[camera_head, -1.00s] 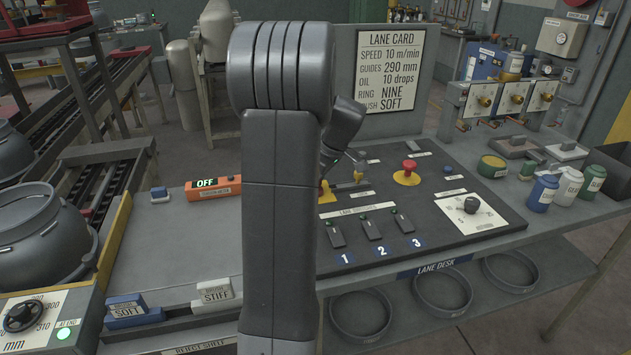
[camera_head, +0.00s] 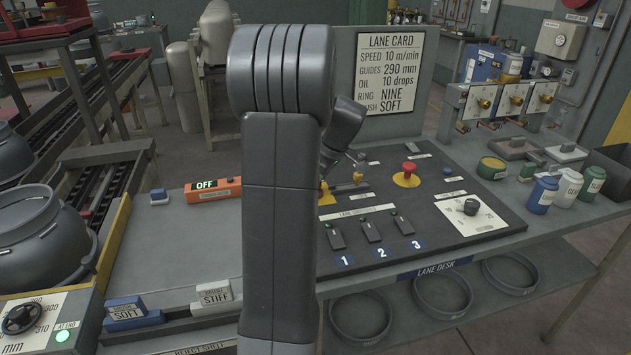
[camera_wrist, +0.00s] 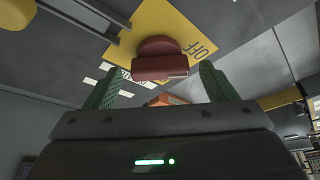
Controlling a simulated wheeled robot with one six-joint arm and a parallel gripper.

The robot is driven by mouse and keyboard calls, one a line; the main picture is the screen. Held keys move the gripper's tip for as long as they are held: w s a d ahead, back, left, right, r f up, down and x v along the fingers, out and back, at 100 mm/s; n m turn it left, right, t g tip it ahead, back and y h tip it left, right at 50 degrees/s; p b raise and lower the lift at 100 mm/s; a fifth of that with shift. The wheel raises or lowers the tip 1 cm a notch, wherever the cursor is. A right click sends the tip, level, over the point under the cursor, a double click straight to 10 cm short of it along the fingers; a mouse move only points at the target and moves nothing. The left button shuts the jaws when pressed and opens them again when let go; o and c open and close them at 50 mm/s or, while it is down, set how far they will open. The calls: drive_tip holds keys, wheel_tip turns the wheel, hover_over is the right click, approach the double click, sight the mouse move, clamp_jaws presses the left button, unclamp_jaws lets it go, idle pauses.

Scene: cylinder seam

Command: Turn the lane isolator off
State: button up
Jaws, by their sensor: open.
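The lane isolator shows in the wrist view as a dark red handle (camera_wrist: 160,60) on a yellow plate (camera_wrist: 185,28) marked OFF. In the head view, part of a yellow plate (camera_head: 327,197) shows beside my arm; the arm hides most of that spot. My gripper (camera_wrist: 160,84) is open, with one green finger to each side of the red handle in the wrist view. The handle appears just beyond the fingertips, and I cannot tell whether they touch it. My arm hides the gripper's fingers in the head view.
A red stop button on a yellow base (camera_head: 408,175) stands to the right on the desk panel. Nearby are three numbered switches (camera_head: 371,231), a dial plate (camera_head: 471,212) and the lane card (camera_head: 390,70). An orange box (camera_head: 213,189) reads OFF at left.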

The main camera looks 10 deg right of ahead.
drive_tip(key=v, duration=1.3)
drive_tip(key=shift+d+r, duration=0.2)
drive_tip(key=shift+r, duration=0.1)
drive_tip(key=shift+s, duration=0.1)
drive_tip(key=x, duration=1.4)
drive_tip(key=shift+a, duration=0.1)
drive_tip(key=shift+r, duration=0.1)
